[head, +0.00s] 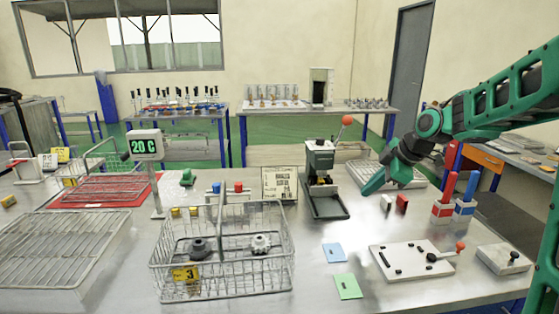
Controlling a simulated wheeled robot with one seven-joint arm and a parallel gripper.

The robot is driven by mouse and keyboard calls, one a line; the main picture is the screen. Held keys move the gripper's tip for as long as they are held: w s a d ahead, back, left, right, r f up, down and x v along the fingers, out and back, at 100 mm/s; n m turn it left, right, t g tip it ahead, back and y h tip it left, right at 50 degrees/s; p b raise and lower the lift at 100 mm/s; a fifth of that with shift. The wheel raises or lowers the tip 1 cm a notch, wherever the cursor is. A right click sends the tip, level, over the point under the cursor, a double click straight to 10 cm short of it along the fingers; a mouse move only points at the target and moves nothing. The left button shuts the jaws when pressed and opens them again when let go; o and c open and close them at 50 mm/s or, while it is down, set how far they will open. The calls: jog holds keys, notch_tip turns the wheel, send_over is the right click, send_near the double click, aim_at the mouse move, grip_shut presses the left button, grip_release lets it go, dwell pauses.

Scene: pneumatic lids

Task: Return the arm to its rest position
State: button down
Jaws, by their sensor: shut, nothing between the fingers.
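My green and black arm reaches in from the right in the head view. My gripper (374,184) is shut and empty, pointing down and left above the table, to the right of the small press (321,165) with the red ball knob. It appears in front of a pale tray (418,181) at the table's back. Whether the fingertips touch anything cannot be told.
The front right has bare room.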

jog(key=s+d+f+m+g+h, duration=0.1)
jog(key=s+d+f+m+g, duration=0.1)
jog(key=s+m, duration=0.5)
jog(key=s+d+f+m+g+h, duration=0.1)
jog(key=s+d+m, duration=0.3)
jog(key=s, duration=1.5)
jog(key=s+d+f+m+g+h, duration=0.1)
jog(key=s+d+f+m+g, duration=0.1)
jog(key=s+m, duration=0.8)
jog(key=s+d+f, duration=0.1)
jog(key=s, duration=0.2)
jog(key=shift+g, duration=0.3)
jog(key=shift+f, duration=0.1)
jog(key=shift+w+f+h, duration=0.25)
jog(key=shift+w+h, duration=0.05)
jog(key=shift+w, duration=0.3)
